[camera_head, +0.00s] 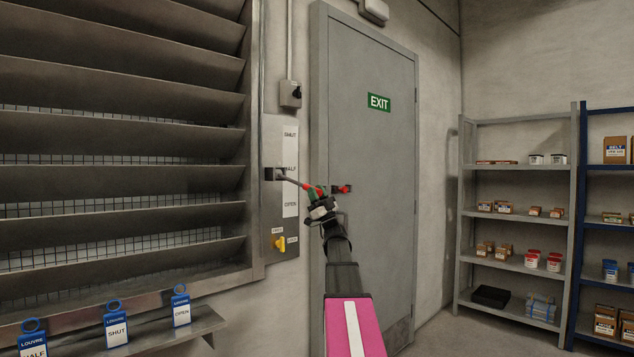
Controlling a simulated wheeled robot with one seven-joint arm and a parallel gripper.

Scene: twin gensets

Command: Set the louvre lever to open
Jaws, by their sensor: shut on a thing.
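The louvre lever (291,180) is a thin grey rod from a dark pivot block on the wall plate (276,238). It points right and slightly down, its shaft passing just below the HALF mark (291,168) and above the OPEN mark (291,205). The SHUT mark (290,134) is at the top. My gripper (319,192) is shut on the lever at its red outer end; the fingers partly hide that end. The louvre (110,130) at left has its wide grey slats tilted with gaps between them, mesh showing behind.
A grey EXIT door (370,130) stands behind my arm, with a red and black piece (341,189) near my gripper. LOUVRE tags, including the OPEN tag (181,308), stand on a ledge. Shelving (516,122) stands at right.

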